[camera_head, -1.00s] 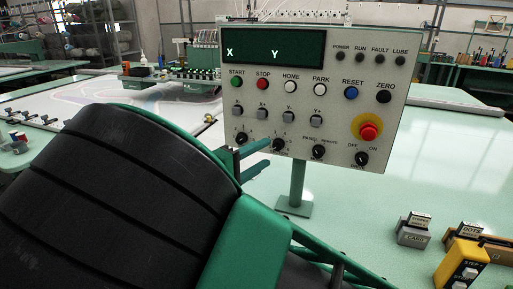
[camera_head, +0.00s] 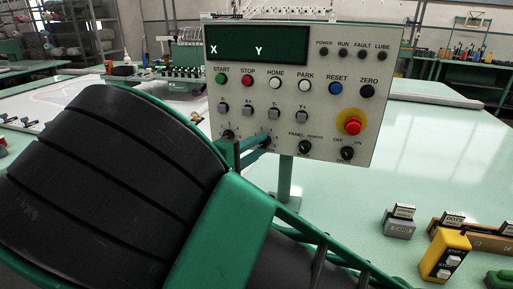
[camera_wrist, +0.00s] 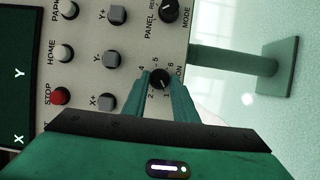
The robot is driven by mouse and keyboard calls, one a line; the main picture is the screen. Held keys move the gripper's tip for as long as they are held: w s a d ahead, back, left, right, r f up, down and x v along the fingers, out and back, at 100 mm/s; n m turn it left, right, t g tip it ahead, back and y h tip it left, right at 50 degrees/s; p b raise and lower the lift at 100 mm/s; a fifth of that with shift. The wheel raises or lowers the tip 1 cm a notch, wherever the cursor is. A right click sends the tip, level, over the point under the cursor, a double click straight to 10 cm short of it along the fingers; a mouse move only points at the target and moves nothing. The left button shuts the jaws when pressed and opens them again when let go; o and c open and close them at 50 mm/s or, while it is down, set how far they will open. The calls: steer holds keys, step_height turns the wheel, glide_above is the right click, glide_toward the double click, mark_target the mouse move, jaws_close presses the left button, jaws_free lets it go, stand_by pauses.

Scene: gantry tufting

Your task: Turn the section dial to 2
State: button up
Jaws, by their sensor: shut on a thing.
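The section dial (camera_wrist: 160,78) is a small black knob on the light grey control panel (camera_head: 300,125), ringed by printed numbers; 2, 4, 5 and 6 are readable in the wrist view. My gripper (camera_wrist: 160,82) is shut on the dial, with one green finger on each side of it. In the head view my gripper (camera_head: 265,142) reaches the lower part of the panel, and its fingers partly cover the dial. Which number the dial's pointer faces cannot be told.
Close by on the panel are another black dial (camera_head: 227,135), the panel mode knob (camera_head: 305,147), the grey jog buttons (camera_head: 274,114) and the red emergency stop (camera_head: 352,126). A yellow step box (camera_head: 445,256) and grey block (camera_head: 399,224) stand on the pale green table, right.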

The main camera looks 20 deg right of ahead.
steer(key=shift+f+m, duration=0.1)
steer(key=shift+m, duration=0.2)
steer(key=m+y, duration=0.1)
steer(key=m, duration=0.1)
steer(key=m+y, duration=0.1)
steer(key=shift+s+r+m+g, duration=0.1)
steer(key=shift+r+m+g, duration=0.1)
steer(key=shift+m+g, duration=0.2)
steer(key=shift+s+d+r+m+y, duration=0.1)
steer(key=shift+m+y, duration=0.9)
steer(key=shift+m, duration=0.7)
steer(key=o, duration=1)
steer(key=shift+r, duration=0.1)
steer(key=v, duration=1)
steer(key=shift+s+a, duration=0.2)
steer(key=shift+a, duration=0.05)
